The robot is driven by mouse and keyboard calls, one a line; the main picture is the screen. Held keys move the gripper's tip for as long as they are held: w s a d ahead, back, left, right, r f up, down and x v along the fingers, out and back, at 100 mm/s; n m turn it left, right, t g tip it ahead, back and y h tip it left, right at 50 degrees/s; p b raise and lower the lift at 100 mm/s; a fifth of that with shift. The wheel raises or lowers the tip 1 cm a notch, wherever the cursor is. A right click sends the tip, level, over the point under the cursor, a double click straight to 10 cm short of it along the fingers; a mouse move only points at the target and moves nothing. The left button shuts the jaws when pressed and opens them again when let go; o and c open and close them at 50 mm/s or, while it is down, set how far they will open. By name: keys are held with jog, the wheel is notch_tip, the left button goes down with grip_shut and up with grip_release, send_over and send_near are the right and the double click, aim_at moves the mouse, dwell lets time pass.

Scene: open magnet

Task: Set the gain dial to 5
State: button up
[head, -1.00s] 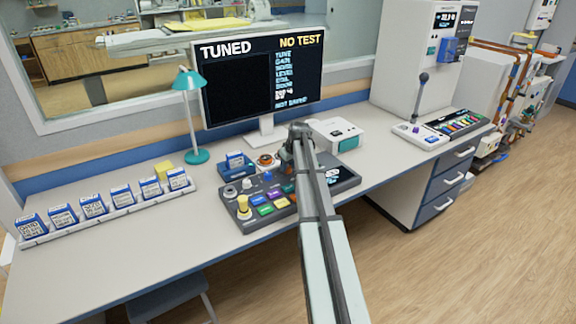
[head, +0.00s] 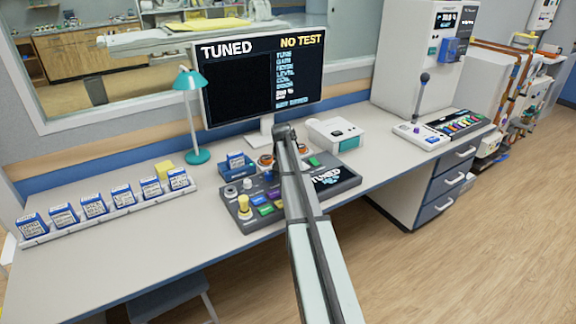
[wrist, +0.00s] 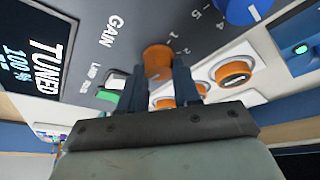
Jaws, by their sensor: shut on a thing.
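In the wrist view, an orange dial (wrist: 157,60) sits on the dark console panel beside the printed word GAIN, with small numerals around it. My gripper (wrist: 161,78) has a finger on each side of this dial and is shut on it. The dial's pointer and exact setting are not readable. In the head view, my arm crosses the console (head: 243,222) and hides the dial and fingertips. The console screen (head: 333,176) reads TUNED, and the wrist view shows 100 % on it (wrist: 35,50).
A blue dial (wrist: 242,10) and another orange knob (wrist: 235,72) are close by in the wrist view. The monitor (head: 262,75) reads TUNED and NO TEST. A teal lamp (head: 190,110), a rack of blue cartons (head: 110,213) and a white box (head: 334,134) stand on the desk.

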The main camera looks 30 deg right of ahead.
jog(key=shift+m, duration=0.4)
jog(key=o, duration=1.1)
jog(key=shift+c, duration=0.2)
jog(key=v, duration=1.4)
jog(key=shift+w, duration=0.25)
jog(key=shift+a, duration=0.1)
jog(key=shift+f, duration=0.1)
